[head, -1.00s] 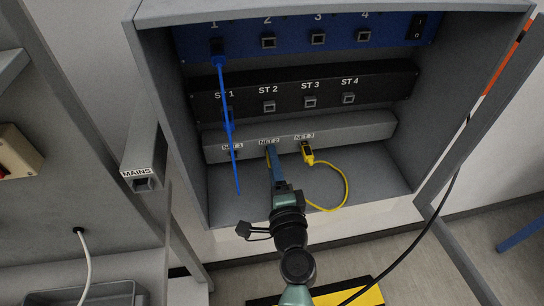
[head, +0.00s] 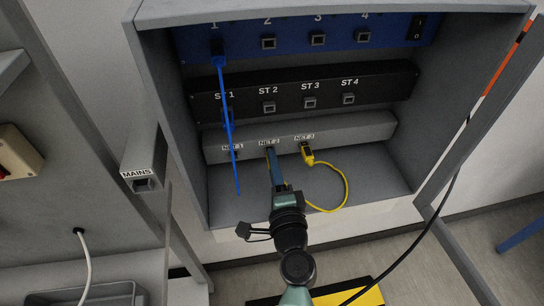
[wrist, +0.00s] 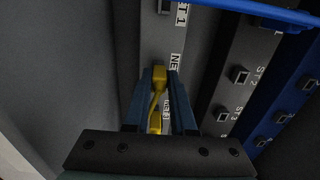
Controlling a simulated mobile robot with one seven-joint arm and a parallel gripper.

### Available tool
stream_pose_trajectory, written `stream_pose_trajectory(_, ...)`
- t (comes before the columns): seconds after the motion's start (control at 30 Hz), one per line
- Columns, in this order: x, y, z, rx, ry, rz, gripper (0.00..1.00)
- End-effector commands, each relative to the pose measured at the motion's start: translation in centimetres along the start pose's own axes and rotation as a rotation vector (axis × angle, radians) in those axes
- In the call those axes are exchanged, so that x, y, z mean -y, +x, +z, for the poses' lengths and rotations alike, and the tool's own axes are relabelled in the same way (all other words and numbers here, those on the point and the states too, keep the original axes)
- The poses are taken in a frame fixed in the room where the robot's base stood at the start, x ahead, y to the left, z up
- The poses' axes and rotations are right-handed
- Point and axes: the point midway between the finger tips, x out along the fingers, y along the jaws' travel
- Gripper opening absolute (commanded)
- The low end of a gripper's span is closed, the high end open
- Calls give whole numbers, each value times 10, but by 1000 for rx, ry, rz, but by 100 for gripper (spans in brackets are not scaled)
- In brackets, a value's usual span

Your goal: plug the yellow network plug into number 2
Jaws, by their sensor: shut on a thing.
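The yellow network plug (wrist: 158,77) is between my gripper's two blue fingers in the wrist view. My gripper (head: 269,151) is shut on it, with its fingertips at the NET 2 position of the grey bottom strip (head: 355,131). The fingers hide the NET 2 socket, and I cannot tell if the plug is inside it. A yellow cable (head: 346,187) loops across the cabinet floor. Another yellow plug (head: 307,154) sits at NET 3, right of my gripper.
A black panel (head: 385,85) with ST sockets is above the strip, and a blue panel (head: 395,30) with numbered sockets is above that. A blue cable (head: 227,110) hangs from socket 1 past NET 1. The cabinet's right floor is clear.

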Motion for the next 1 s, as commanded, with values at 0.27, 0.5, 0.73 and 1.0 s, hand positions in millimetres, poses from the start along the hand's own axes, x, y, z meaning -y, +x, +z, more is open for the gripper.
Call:
stream_pose_trajectory(0.27,-2,-13,-1,-2,0,3,0)
stream_pose_trajectory(0.5,-1,-24,0,-1,0,2,0)
stream_pose_trajectory(0.73,-1,-36,-1,-1,0,1,0)
stream_pose_trajectory(1.0,-1,-48,0,-1,1,1,0)
